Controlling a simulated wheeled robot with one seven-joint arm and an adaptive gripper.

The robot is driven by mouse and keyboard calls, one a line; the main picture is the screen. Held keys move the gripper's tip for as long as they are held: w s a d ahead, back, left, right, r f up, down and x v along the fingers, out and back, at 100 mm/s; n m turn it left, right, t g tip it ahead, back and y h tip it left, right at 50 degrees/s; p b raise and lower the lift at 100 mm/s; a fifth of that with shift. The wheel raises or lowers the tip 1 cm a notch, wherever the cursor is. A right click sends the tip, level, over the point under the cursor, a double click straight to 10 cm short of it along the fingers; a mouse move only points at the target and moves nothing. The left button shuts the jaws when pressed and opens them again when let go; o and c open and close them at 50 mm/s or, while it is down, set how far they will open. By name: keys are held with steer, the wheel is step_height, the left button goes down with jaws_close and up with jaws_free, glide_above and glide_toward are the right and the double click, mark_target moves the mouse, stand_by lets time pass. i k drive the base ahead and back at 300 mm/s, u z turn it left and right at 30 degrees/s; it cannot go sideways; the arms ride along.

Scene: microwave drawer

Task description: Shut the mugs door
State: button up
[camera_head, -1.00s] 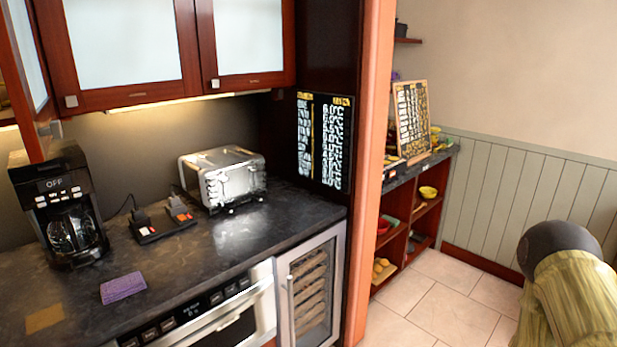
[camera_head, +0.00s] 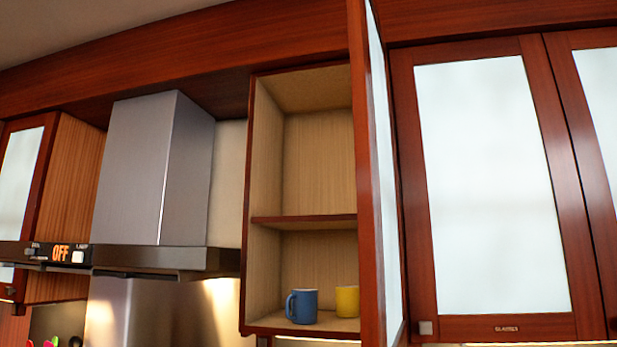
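The mugs door (camera_head: 374,180) is a red-brown wooden cabinet door with a frosted pane. It stands wide open, seen nearly edge-on, swung out on the right side of an open cabinet (camera_head: 248,200). A blue mug (camera_head: 302,306) and a yellow mug (camera_head: 347,301) stand on the cabinet's bottom board. The door hides the right part of the cabinet. The door's lower end runs out of the picture, and no handle shows on it. My gripper is not in view.
A closed cabinet (camera_head: 490,180) with a frosted pane, labelled glasses, is right of the open door. A steel range hood (camera_head: 150,170) with a display reading OFF is to the left. Another frosted cabinet door (camera_head: 20,185) is at the far left.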

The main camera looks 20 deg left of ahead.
mark_target(384, 317)
steer(key=u, duration=0.15)
steer(key=i, duration=0.25)
steer(key=u, duration=0.1)
steer(key=k, duration=1.3)
steer(key=z, duration=0.2)
steer(key=i, duration=0.75)
steer(key=z, duration=0.3)
